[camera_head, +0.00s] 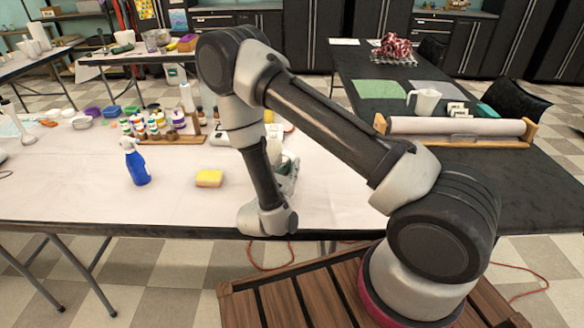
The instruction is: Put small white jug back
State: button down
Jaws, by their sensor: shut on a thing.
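My gripper (286,182) is low over the white-topped table, just right of the yellow sponge, and partly hidden behind my own forearm. It is shut on a pale, whitish thing (290,159) that looks like the small white jug. Only a little of this thing shows, so its shape, its tilt and whether it touches the table cannot be told. Another white jug (424,102) with a handle stands upright on the dark table at the right, behind the paper roll.
The yellow sponge (209,178) and a blue spray bottle (135,163) stand left of my gripper. Several paint bottles (158,122) stand behind them on a wooden rack. A paper roll (457,127) lies on the dark table. The white table's front left is clear.

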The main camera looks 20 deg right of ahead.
jog(key=shift+f, duration=0.1)
jog(key=c, duration=1.5)
grip_release()
jog(key=shift+c, duration=0.2)
jog(key=v, duration=1.2)
jog(key=shift+r, duration=0.2)
